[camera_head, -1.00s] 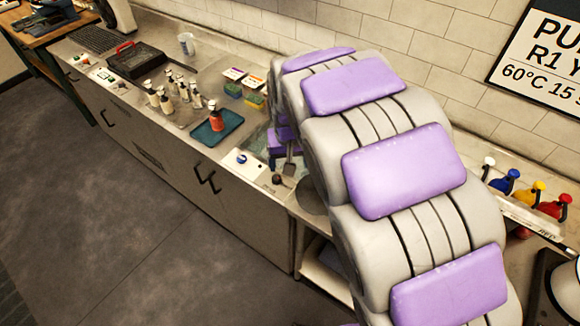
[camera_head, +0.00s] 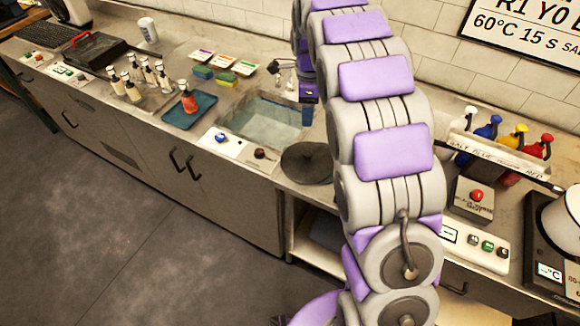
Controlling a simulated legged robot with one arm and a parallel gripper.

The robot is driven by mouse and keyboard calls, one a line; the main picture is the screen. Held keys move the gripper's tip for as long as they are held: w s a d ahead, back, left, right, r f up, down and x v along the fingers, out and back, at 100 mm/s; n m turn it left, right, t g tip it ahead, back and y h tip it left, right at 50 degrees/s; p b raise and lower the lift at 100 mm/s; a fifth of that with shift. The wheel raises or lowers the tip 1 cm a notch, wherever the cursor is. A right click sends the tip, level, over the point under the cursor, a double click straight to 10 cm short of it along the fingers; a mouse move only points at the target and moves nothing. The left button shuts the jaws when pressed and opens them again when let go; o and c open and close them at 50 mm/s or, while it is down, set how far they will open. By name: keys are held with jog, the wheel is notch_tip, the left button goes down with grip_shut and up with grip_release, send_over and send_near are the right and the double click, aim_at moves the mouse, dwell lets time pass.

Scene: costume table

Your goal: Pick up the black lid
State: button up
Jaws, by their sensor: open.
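The black lid (camera_head: 307,163) is a dark round disc lying flat on the counter, just right of the sink and left of my arm. My gripper (camera_head: 306,92) shows small at the far end of my arm, above the right back side of the sink. It is behind and above the lid, apart from it, and partly hidden by my own arm links. It is open, with nothing seen between its fingers.
The sink basin (camera_head: 268,122) is beside the lid. A blue tray (camera_head: 190,110) with a red bottle and several pump bottles stand further left. Colored bottles in a rack (camera_head: 490,150) and a red-button box (camera_head: 474,198) stand right of my arm.

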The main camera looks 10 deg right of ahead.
jog(key=b, duration=0.3)
send_over(308, 153)
jog(key=shift+m, duration=0.4)
jog(key=f, duration=1.2)
jog(key=shift+w+a+f, duration=0.15)
jog(key=shift+w+a, duration=0.1)
jog(key=shift+a, duration=0.1)
jog(key=f, duration=0.1)
jog(key=f+b, duration=0.1)
jog(key=f, duration=0.1)
jog(key=f+b, duration=0.1)
jog(key=f, duration=0.1)
jog(key=shift+s+d+f, duration=0.2)
jog(key=shift+s+d, duration=0.05)
jog(key=shift+d, duration=0.05)
jog(key=shift+r, duration=0.1)
jog(key=shift+c, duration=0.4)
grip_shut()
